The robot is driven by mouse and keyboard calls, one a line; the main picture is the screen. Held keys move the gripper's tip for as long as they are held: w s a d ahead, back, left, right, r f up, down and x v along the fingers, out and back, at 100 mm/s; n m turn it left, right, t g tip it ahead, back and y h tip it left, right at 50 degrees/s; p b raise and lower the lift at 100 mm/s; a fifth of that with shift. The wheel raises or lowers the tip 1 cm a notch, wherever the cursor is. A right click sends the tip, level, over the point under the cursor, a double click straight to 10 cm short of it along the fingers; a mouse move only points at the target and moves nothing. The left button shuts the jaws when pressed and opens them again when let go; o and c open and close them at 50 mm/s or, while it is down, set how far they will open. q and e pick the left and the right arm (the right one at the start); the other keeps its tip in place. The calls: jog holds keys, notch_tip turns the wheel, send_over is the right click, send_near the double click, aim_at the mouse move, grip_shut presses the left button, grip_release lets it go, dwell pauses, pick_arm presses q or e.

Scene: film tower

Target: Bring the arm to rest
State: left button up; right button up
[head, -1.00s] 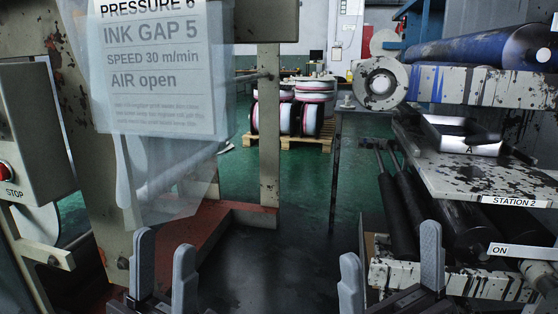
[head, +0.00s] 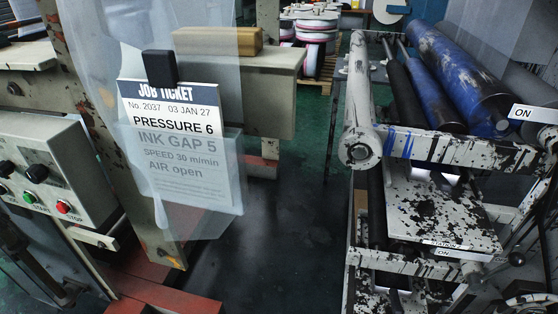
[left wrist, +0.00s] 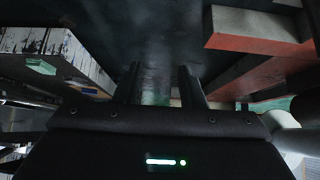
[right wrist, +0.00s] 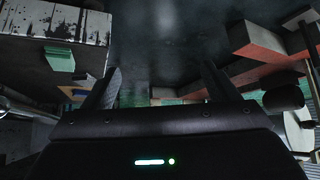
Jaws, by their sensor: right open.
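My left gripper (left wrist: 160,88) shows in the left wrist view, its two fingers apart with nothing between them. My right gripper (right wrist: 158,88) shows in the right wrist view, its fingers spread wider and empty. Dark floor lies beyond both pairs of fingertips. Neither arm nor gripper is in the head view now.
A job ticket (head: 182,150) hangs in a clear sleeve at the left, near a control box (head: 60,175) with buttons. The paint-splashed press (head: 440,205) with blue rollers (head: 455,85) stands at the right. Dark floor (head: 290,230) between them is clear.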

pick_arm(q)
jog(key=s+a+f+g+y+p, duration=0.1)
jog(key=s+a+g+p, duration=0.1)
jog(key=s, duration=0.9)
jog(key=s+a+f+g+y+p, duration=0.1)
jog(key=s+a+g+p, duration=0.2)
jog(key=s, duration=0.8)
jog(key=shift+s+a+f+g+p, duration=0.2)
jog(key=shift+a+f+g+p, duration=0.1)
jog(key=shift+a+g, duration=0.5)
pick_arm(e)
jog(key=s+d+f+g+h, duration=0.1)
jog(key=s+d+g, duration=0.2)
jog(key=s, duration=0.8)
jog(key=s+d+f+g+h, duration=0.1)
jog(key=s+d+g, duration=0.2)
jog(key=s, duration=0.8)
jog(key=shift+s+d+f+g, duration=0.2)
jog(key=shift+f+g, duration=0.1)
jog(key=shift+g, duration=0.1)
pick_arm(q)
jog(key=shift+d, duration=0.1)
